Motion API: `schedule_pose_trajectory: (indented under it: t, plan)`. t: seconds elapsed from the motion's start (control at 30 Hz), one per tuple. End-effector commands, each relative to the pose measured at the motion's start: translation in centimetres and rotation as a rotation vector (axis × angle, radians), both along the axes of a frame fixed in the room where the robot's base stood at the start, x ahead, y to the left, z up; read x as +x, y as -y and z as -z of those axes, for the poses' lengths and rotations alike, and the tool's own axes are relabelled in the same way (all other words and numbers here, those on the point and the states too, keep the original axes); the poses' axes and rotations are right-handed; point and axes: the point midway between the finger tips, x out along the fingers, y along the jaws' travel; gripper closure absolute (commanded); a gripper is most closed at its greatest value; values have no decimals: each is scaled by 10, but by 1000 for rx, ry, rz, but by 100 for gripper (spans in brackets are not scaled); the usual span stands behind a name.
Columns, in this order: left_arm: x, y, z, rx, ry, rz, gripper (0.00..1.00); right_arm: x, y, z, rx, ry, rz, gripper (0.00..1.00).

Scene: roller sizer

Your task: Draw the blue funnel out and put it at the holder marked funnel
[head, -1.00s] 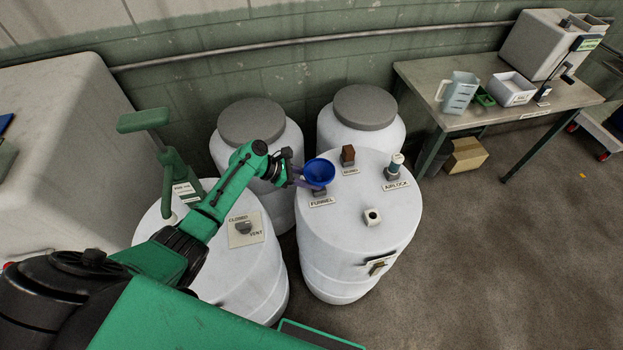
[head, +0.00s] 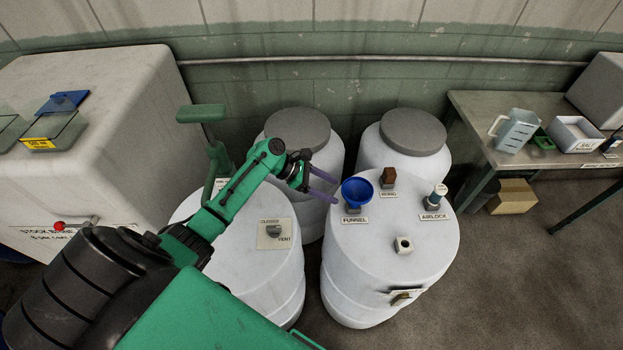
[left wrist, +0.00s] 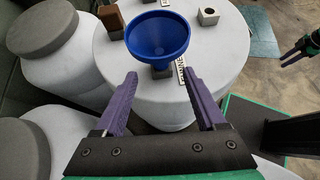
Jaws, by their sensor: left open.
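The blue funnel (head: 357,191) stands upright in a grey holder (head: 354,209) beside the FUNNEL label (head: 355,220), on top of the right front white barrel (head: 390,270). My left gripper (head: 326,186) is open and empty, just left of the funnel and apart from it. In the left wrist view the funnel (left wrist: 158,38) sits ahead of the two purple fingers (left wrist: 160,88), with nothing between them. My right gripper (left wrist: 300,52) seems to show at the right edge of the left wrist view; its fingers are too small to judge.
A brown bung (head: 388,176), an airlock (head: 436,194) and a square socket (head: 403,245) are on the same barrel lid. The left front barrel (head: 275,262) has a vent knob. Two grey-lidded barrels stand behind. A bench (head: 480,125) with a jug is at right.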

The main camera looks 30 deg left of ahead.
Motion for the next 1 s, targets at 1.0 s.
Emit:
schedule_pose_trajectory:
  t: [1.0]
  plan:
    - [-28, -55, -44, 0, 1, 1, 27, 0, 0, 10, 0, 0, 0, 65]
